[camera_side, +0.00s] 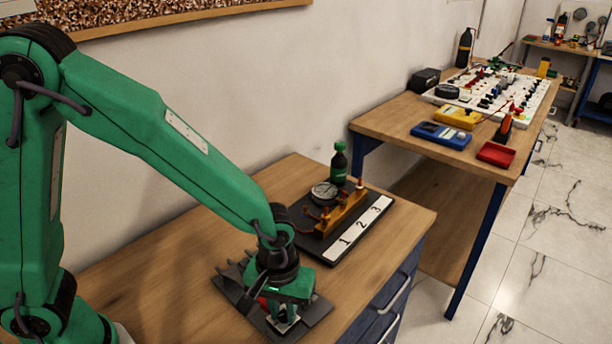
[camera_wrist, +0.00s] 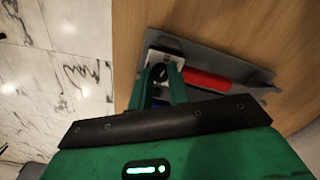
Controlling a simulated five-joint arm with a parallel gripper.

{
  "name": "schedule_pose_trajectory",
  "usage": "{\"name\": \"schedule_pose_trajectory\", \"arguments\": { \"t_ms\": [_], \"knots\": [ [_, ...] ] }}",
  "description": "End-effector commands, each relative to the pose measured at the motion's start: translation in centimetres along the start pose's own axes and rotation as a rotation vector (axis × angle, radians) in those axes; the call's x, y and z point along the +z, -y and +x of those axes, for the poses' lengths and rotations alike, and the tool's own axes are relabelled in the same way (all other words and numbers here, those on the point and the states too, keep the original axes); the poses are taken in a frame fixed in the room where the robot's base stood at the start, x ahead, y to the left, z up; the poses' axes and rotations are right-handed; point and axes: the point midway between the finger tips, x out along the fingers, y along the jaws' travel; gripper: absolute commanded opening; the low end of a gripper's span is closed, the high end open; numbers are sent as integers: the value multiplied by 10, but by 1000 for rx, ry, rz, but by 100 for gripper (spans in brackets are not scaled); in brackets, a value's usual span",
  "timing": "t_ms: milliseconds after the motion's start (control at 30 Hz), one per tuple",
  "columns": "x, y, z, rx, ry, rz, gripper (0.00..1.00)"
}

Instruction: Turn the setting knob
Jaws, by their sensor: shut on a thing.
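My gripper (camera_side: 284,316) is low over a dark grey plate (camera_side: 318,306) at the front of the wooden bench. The knob's pointer or marks are too small to read.
A red cylinder (camera_wrist: 207,82) lies on the plate beside the fingers. Behind stands a black board (camera_side: 305,237) with a round gauge (camera_side: 325,193), a brass bar (camera_side: 342,214) and a white strip numbered 1 2 3 (camera_side: 360,227). A dark green-capped bottle (camera_side: 339,165) stands behind it.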

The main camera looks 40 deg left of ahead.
Motion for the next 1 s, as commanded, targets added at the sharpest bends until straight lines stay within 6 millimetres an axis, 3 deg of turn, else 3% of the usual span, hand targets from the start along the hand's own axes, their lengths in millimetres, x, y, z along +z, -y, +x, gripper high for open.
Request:
{"name": "schedule_pose_trajectory", "arguments": {
  "t_ms": [667,700,800,1000],
  "knots": [
    [0,0,1,-1,0,-96,0],
    [0,0,1,-1,0,-96,20],
    [0,0,1,-1,0,-96,40],
    [0,0,1,0,0,-96,41]
  ]
}}
